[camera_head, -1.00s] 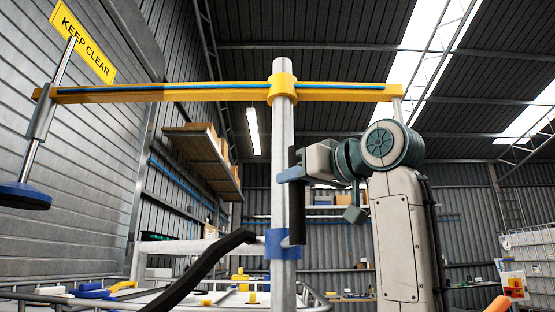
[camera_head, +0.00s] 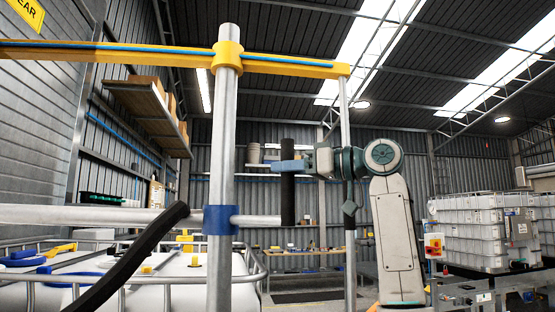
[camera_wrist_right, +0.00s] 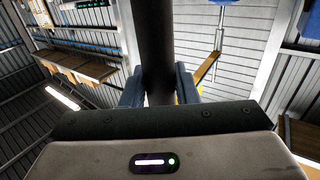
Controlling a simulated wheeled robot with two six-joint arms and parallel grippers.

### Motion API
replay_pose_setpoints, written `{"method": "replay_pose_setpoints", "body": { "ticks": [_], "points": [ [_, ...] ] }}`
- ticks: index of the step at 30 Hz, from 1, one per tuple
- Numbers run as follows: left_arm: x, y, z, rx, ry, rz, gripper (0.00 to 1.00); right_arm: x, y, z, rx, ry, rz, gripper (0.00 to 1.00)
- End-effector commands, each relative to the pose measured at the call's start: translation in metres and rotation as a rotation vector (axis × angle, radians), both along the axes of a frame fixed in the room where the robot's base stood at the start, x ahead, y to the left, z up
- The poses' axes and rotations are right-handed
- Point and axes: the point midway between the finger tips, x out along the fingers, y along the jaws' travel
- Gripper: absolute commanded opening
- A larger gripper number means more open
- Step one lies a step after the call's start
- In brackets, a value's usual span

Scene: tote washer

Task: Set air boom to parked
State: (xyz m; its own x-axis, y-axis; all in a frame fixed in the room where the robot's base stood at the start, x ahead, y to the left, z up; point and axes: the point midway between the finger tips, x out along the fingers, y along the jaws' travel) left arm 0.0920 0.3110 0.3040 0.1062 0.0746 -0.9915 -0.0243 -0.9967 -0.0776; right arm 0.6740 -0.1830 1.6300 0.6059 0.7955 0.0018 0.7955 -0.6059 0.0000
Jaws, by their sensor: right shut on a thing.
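The air boom is a long yellow beam (camera_head: 120,52) with a blue line along it, carried on an upright silver post (camera_head: 222,140). A blue collar (camera_head: 220,220) sits lower on the post. A silver bar crosses at the collar, and an upright black handle (camera_head: 288,208) stands at its right end. My right gripper (camera_head: 290,167) is shut around the handle's upper part. In the right wrist view the dark handle (camera_wrist_right: 157,40) runs between the two blue fingers (camera_wrist_right: 158,85). The beam's left end is out of frame. My left gripper is not in view.
A black curved hose-like piece (camera_head: 140,255) crosses the lower left. Behind it are white tanks in a tubular frame (camera_head: 262,275). A shelf with boxes (camera_head: 150,105) hangs on the left wall. Caged white containers (camera_head: 470,235) stand at the right.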

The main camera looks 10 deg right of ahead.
Motion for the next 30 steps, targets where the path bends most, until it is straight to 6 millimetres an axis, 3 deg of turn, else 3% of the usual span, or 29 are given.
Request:
{"method": "replay_pose_setpoints", "body": {
  "ticks": [19,20,23,30],
  "points": [
    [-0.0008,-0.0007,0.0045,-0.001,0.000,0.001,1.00,0.0073,-0.0082,0.0000,0.000,0.000,-0.002,0.00],
    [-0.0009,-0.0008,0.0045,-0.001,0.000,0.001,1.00,0.0073,-0.0083,0.0001,0.000,0.000,-0.002,0.29],
    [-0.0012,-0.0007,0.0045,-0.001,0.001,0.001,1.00,0.0072,-0.0081,0.0001,0.000,0.000,-0.001,0.47],
    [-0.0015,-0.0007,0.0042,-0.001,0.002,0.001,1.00,0.0069,-0.0076,-0.0004,-0.001,0.001,0.000,0.47]
  ]
}}
